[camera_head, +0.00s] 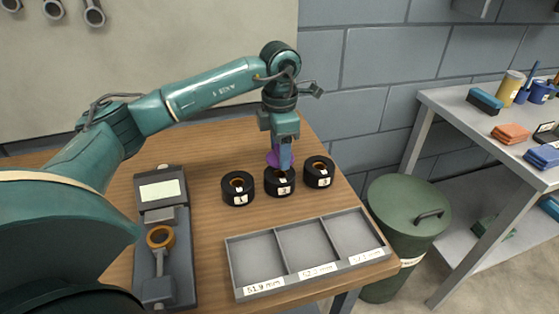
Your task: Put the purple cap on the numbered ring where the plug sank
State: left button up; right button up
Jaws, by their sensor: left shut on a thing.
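My left gripper (284,158) is shut on the purple cap (272,158), directly over the middle ring. The fingers hide part of the cap. Three black rings with white number labels stand in a row on the wooden table: ring 1 (238,196) at the left, ring 2 (279,190) in the middle, ring 3 (319,180) at the right. Orange-brown shows inside their openings; I cannot tell how deep any plug sits. I cannot tell whether the cap touches ring 2. My right gripper is not in view.
A grey tray (281,255) with three empty labelled compartments lies in front of the rings. A measuring device (146,212) holding a brass-coloured ring (160,237) is at the left. A green bin (407,208) and a side bench (480,130) stand to the right.

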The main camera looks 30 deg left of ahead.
pick_arm(q)
notch_tip(320, 180, down, 3)
jog(key=shift+f, duration=0.35)
jog(key=shift+f, duration=0.1)
jog(key=o, duration=1)
jog(key=shift+r, duration=0.25)
notch_tip(320, 180, up, 10)
jog(key=shift+r, duration=0.25)
jog(key=shift+r+b, duration=0.3)
jog(key=shift+r, duration=0.3)
